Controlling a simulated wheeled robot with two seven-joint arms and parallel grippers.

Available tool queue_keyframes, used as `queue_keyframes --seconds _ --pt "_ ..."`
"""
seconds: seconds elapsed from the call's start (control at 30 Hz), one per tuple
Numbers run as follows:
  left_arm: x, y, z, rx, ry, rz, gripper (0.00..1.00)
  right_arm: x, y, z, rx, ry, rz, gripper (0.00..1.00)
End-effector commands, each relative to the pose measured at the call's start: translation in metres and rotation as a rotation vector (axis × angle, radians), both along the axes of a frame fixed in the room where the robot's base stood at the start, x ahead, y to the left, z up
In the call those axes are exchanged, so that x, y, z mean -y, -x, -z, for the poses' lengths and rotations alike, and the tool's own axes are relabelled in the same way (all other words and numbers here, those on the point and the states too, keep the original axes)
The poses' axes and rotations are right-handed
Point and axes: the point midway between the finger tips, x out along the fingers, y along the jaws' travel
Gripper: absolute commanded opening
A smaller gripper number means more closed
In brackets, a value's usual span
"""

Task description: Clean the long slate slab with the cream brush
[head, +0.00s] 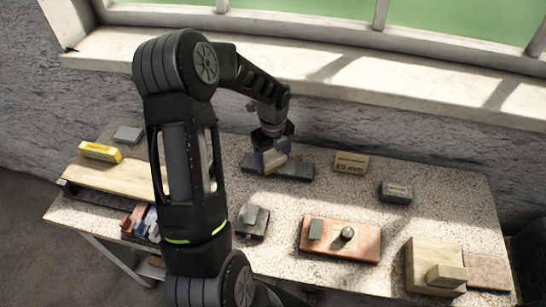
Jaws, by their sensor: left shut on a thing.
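The long slate slab (297,170) is a dark grey bar lying flat near the back middle of the speckled table. My left gripper (272,148) is over the left half of the slab, pointing down. It is shut on the cream brush (277,160), of which only a small cream part shows below the fingers. The brush is at the slab's top face; whether it touches is hard to tell. My left arm hides part of the table to the left of the slab. My right gripper is not in view.
A cream block (351,163) and a dark grey block (396,191) lie right of the slab. In front are a small grey slab (251,229), a reddish slab (368,246) with a dark ball, and a wooden block (424,262). A yellow block (100,151) sits left.

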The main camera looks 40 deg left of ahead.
Motion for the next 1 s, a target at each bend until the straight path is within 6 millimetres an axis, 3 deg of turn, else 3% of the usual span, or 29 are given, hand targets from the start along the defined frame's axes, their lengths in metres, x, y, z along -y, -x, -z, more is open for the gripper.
queue_keyframes --seconds 1.0 --pt "-0.006 0.021 -0.001 0.0 0.0 0.0 0.4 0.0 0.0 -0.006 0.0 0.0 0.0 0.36"
